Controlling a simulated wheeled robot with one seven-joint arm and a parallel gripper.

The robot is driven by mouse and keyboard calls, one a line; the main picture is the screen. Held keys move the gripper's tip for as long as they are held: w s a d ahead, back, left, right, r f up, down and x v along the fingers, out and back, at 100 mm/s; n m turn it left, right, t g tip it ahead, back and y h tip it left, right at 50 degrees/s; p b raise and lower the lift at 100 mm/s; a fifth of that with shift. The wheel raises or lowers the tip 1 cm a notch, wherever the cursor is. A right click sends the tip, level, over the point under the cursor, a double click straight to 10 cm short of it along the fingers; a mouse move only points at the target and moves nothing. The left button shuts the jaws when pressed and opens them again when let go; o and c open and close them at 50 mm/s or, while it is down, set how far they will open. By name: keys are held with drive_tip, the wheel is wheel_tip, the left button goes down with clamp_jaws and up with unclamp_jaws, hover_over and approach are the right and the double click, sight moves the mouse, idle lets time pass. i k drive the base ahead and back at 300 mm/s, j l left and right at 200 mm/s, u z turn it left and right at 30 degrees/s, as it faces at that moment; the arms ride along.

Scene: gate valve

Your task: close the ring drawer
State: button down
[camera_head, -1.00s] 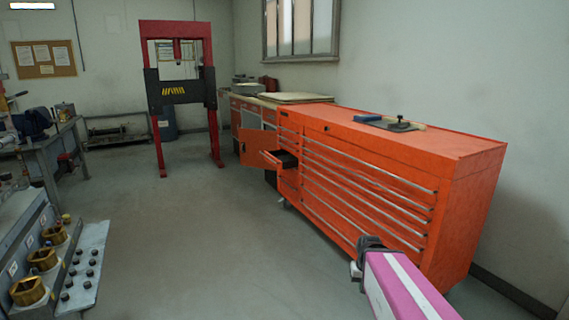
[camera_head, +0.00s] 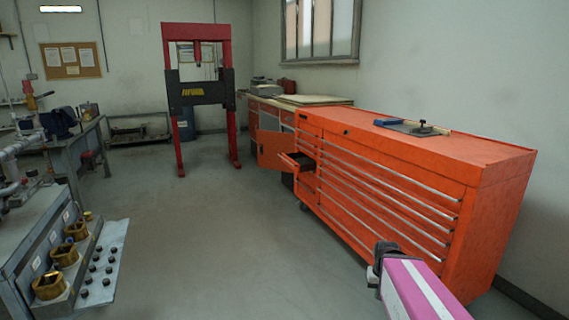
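An orange tool cabinet (camera_head: 400,190) stands along the right wall in the head view. One drawer (camera_head: 297,162) in its narrow far-left column is pulled out, with a dark interior; it appears to be the ring drawer. The other cabinet drawers look shut. My gripper (camera_head: 378,262) is at the lower right, at the end of my pink and white arm, in front of the cabinet and well apart from the open drawer. Its fingers are small and partly hidden, so I cannot tell whether it is open.
A red press (camera_head: 200,95) stands at the back. A workbench (camera_head: 50,250) with brass-coloured parts (camera_head: 64,255) is on the left. The floor (camera_head: 200,240) between is clear.

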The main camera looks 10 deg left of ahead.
sight(300, 162)
drive_tip(key=i+j, duration=1.85)
drive_tip(key=j, duration=0.15)
drive_tip(key=i+j, duration=0.95)
drive_tip(key=z, duration=0.05)
